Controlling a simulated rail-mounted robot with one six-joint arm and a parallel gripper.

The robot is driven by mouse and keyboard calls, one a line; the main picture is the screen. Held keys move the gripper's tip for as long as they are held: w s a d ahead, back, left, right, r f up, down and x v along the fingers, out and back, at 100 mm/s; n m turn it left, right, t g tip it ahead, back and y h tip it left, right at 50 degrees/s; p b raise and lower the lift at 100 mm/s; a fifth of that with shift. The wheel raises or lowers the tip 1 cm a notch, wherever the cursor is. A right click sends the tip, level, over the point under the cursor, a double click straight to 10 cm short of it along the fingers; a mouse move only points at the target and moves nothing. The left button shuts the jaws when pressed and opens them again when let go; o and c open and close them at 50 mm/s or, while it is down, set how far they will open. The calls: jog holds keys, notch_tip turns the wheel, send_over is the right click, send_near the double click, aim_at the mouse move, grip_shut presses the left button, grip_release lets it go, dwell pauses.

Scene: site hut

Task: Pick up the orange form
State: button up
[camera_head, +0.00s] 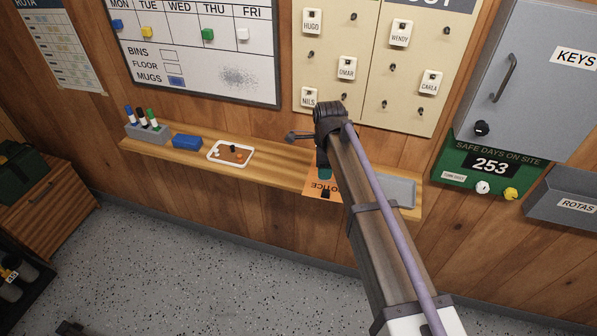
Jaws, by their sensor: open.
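The orange form (313,187) lies on the wooden wall shelf, with the word NOTICE upside down in the picture. My arm crosses in front of its right side and hides part of it. A small teal object (325,173) and a small black piece (326,194) show over the form; I cannot tell whether they rest on it.
The shelf (277,172) also bears a pen holder (150,134), a blue block (187,142) and a white tray (214,158) of small pieces. A grey tray (402,190) stands right of my arm. A tag board (333,35) and a grey key cabinet (540,70) hang above.

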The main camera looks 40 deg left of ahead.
aim_at(328, 191)
jog(key=f+b, duration=0.2)
jog(key=d+f+m+b, duration=0.1)
jog(key=f+b, duration=0.1)
jog(key=f+m+b, duration=0.1)
jog(key=b, duration=0.1)
jog(key=shift+w+d+f, duration=0.35)
jog(key=shift+w+f, duration=0.05)
jog(key=shift+r, duration=0.15)
notch_tip(328, 191, down, 5)
jog(key=b, duration=0.5)
jog(key=shift+w+a+f, duration=0.1)
jog(key=shift+f, duration=0.1)
jog(key=shift+r, duration=0.25)
grip_shut()
